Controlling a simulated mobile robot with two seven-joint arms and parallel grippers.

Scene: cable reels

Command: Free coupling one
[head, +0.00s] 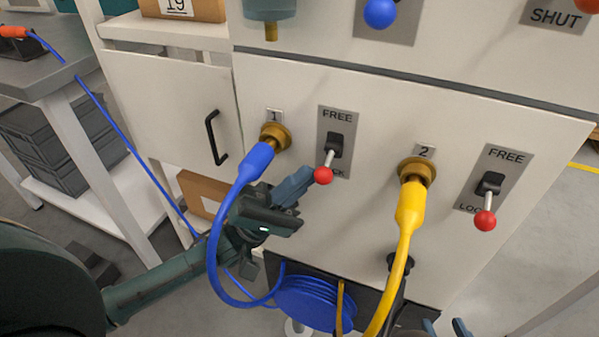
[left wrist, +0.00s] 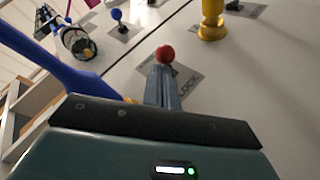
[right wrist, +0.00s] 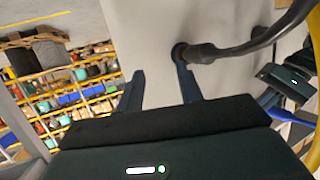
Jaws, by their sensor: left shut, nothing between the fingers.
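Coupling one (head: 275,137) is a brass socket under a "1" label, with a thick blue cable plug (head: 258,160) in it. Beside it, the lever with a red knob (head: 323,175) points down toward LOCK on its FREE/LOCK plate (head: 337,120). My left gripper (head: 303,180) is shut and empty, its fingertips at the left of the red knob. In the left wrist view the knob (left wrist: 165,54) shows just past the fingertips; contact is unclear. My right gripper (right wrist: 160,85) is open and empty, low at the cabinet, near a black cable plug (right wrist: 195,53).
Coupling two (head: 416,170) holds a yellow cable (head: 408,215); its red-knobbed lever (head: 485,220) also points down. A coiled blue cable (head: 315,303) hangs below. A side table (head: 40,75) stands at left.

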